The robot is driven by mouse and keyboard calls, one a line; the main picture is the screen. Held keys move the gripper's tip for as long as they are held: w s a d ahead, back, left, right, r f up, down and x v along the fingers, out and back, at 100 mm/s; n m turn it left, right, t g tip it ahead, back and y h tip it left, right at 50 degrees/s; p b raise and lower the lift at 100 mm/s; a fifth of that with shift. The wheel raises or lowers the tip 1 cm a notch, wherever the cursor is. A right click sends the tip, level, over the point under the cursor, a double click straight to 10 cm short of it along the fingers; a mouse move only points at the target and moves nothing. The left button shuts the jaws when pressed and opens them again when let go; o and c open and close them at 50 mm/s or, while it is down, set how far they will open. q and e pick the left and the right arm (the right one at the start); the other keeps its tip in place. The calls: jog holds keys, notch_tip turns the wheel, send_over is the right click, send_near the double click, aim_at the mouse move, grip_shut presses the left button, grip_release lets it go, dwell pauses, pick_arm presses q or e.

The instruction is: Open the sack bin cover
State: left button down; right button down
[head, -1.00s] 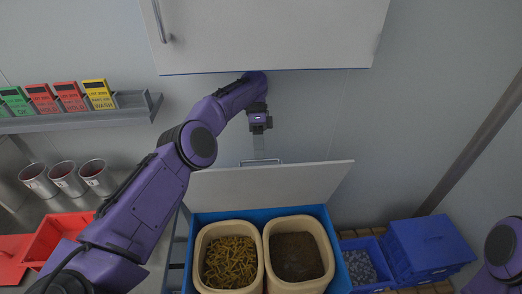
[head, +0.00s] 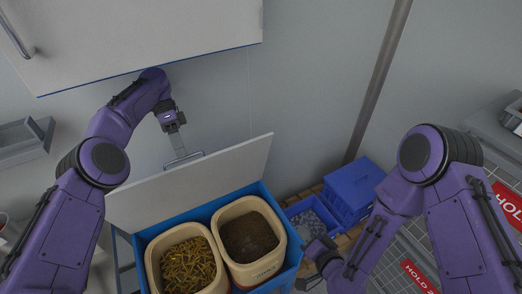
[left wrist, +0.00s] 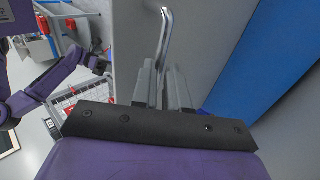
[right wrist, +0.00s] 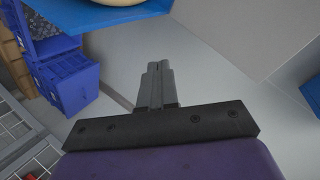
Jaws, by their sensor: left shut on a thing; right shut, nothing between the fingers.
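The sack bin is a blue box (head: 262,194) holding two cream tubs, one with yellow-brown strips (head: 187,264) and one with dark brown grains (head: 249,236). Its pale grey cover (head: 215,172) stands raised and tilted back behind the tubs.
A pale cabinet door (head: 140,40) with a metal handle hangs above my left arm. Blue crates (head: 350,190) stand on a slatted wooden base right of the bin. A grey grid rack with red HOLD signs (head: 418,277) is at the lower right.

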aim_at(260, 146)
jog(key=w+a+r+m+t+y, duration=0.2)
jog(key=a+r+m+t+y, duration=0.1)
jog(key=r, duration=0.4)
jog(key=w+a+r+m+t+y, duration=0.2)
jog(key=w+a+r+t+y, duration=0.15)
jog(key=r, duration=0.35)
jog(key=x, duration=1.2)
jog(key=shift+w+f+h, duration=0.2)
jog(key=shift+w+h, duration=0.25)
jog(key=shift+w, duration=0.1)
jog(key=shift+a, duration=0.1)
jog(key=shift+x, duration=0.95)
